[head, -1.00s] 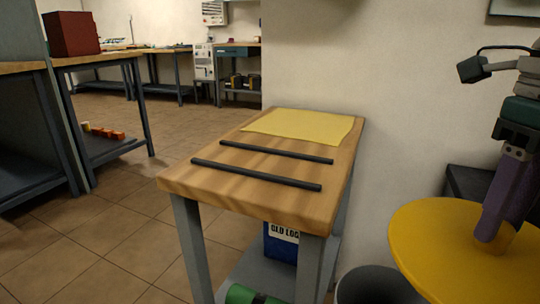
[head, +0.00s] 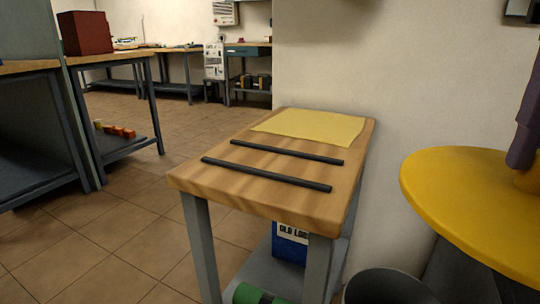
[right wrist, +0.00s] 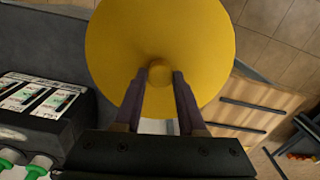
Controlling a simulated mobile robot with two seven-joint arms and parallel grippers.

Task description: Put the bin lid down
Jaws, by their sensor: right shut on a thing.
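The bin lid is a round yellow disc (head: 465,205) at the right of the head view, held level in the air beside the workbench. It also fills the top of the right wrist view (right wrist: 160,25). My right gripper (right wrist: 160,80) is shut on the lid's small yellow knob. In the head view, only part of this gripper (head: 525,160) shows at the right edge. A grey round bin (head: 388,287) stands open on the floor, partly cut off by the bottom edge. My left gripper is out of view.
A wooden workbench (head: 240,192) holds two dark parallel strips (head: 265,174) and a yellow cloth (head: 310,127); bare wood surrounds the strips. A blue labelled container (head: 290,243) is on its lower shelf. Equipment with green knobs (right wrist: 38,165) is left in the wrist view.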

